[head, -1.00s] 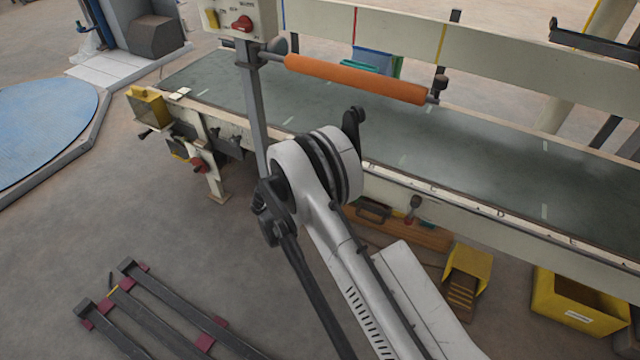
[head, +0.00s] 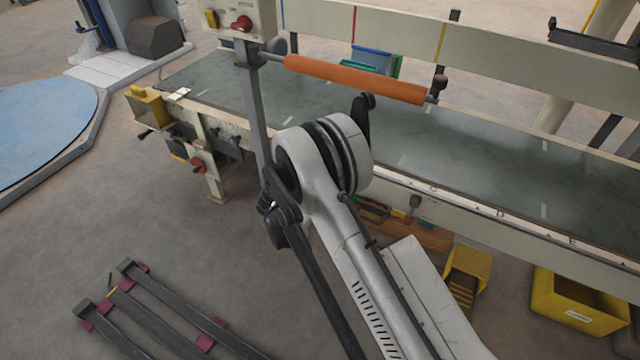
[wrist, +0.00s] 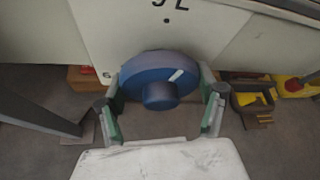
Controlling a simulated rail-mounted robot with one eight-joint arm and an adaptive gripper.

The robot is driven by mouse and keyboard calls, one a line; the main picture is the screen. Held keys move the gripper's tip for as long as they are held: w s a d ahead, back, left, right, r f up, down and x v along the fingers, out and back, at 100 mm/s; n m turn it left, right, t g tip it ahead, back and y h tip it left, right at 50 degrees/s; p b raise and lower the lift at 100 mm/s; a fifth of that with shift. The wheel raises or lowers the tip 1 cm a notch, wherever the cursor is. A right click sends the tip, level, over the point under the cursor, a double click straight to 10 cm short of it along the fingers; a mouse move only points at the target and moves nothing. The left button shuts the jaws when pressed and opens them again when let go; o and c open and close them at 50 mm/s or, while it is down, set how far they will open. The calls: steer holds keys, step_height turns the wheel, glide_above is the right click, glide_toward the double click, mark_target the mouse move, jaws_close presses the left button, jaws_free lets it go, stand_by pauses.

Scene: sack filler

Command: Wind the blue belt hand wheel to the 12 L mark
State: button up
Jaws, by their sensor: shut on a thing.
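The blue hand wheel (wrist: 158,88) is in the middle of the wrist view, in front of a pale plate (wrist: 205,25). A white line (wrist: 176,75) on its face tilts toward the upper right. My gripper (wrist: 162,108) is shut on the wheel, with one green-and-grey finger at its left side and one at its right. A partly cut-off "9 L" shows at the plate's top edge and a "6" at its lower left. No 12 L mark is visible. In the head view my arm hides the wheel and gripper.
The long green belt (head: 460,155) lies behind my arm, with an orange roller (head: 355,79) above it. Yellow bins (head: 580,305) stand on the floor at right. Dark bars (head: 165,315) lie on open floor at lower left.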

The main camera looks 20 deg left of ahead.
steer(key=shift+m+y, duration=0.9)
steer(key=shift+m+t+y, duration=0.3)
steer(key=shift+m+y, duration=0.5)
steer(key=shift+m, duration=0.1)
